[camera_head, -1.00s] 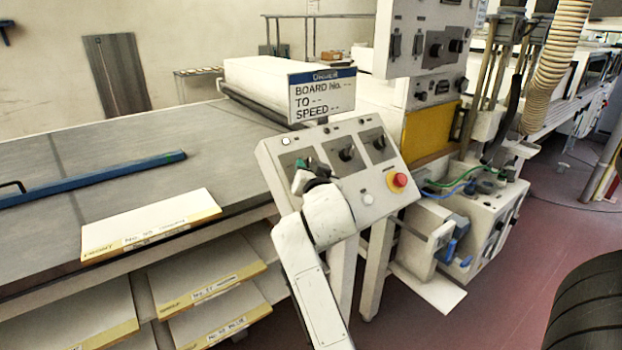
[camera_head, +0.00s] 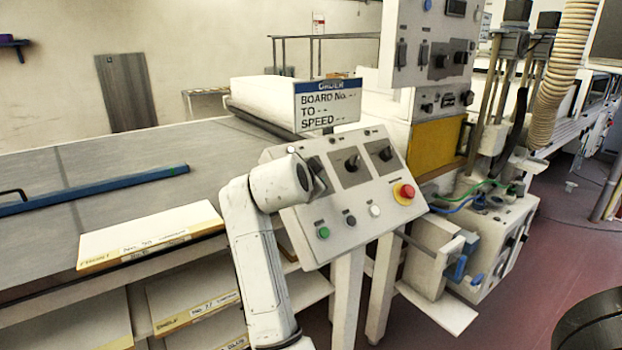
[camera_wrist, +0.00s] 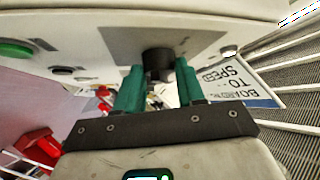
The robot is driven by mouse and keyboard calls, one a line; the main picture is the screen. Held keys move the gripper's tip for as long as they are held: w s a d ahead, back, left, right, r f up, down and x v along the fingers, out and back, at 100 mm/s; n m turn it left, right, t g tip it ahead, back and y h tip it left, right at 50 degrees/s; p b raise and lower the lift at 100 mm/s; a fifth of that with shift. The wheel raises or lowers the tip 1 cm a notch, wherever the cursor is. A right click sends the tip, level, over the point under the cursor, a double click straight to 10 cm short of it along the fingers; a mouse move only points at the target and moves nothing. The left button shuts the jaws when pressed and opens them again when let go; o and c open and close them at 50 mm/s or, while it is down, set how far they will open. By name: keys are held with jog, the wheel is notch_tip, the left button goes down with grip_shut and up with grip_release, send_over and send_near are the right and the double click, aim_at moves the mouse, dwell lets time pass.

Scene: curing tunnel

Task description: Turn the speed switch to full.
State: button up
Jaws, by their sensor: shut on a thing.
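The sloped white control panel (camera_head: 345,190) carries three black rotary switches in a row. The leftmost switch is mostly hidden behind my gripper (camera_head: 318,178) in the head view. The middle switch (camera_head: 352,162) and the right switch (camera_head: 386,153) are in plain view. In the wrist view a black knob (camera_wrist: 158,62) on a grey plate sits between the green fingers of my gripper (camera_wrist: 158,78), which is shut on it. The switch labels are too small to read, so I cannot tell which one is marked speed.
A red emergency button (camera_head: 407,191) sits at the panel's right. A green button (camera_head: 323,232) is on its lower edge. An order sign (camera_head: 328,103) stands just behind the panel. The grey conveyor table (camera_head: 110,180) lies left, with a board (camera_head: 150,235) on it.

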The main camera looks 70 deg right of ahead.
jog(key=shift+f, duration=0.1)
dwell(0.3)
jog(key=o, duration=1)
jog(key=shift+o, duration=0.2)
jog(key=v, duration=1)
jog(key=shift+a+r+b, duration=0.25)
jog(key=shift+a+b, duration=0.1)
jog(key=shift+b, duration=0.1)
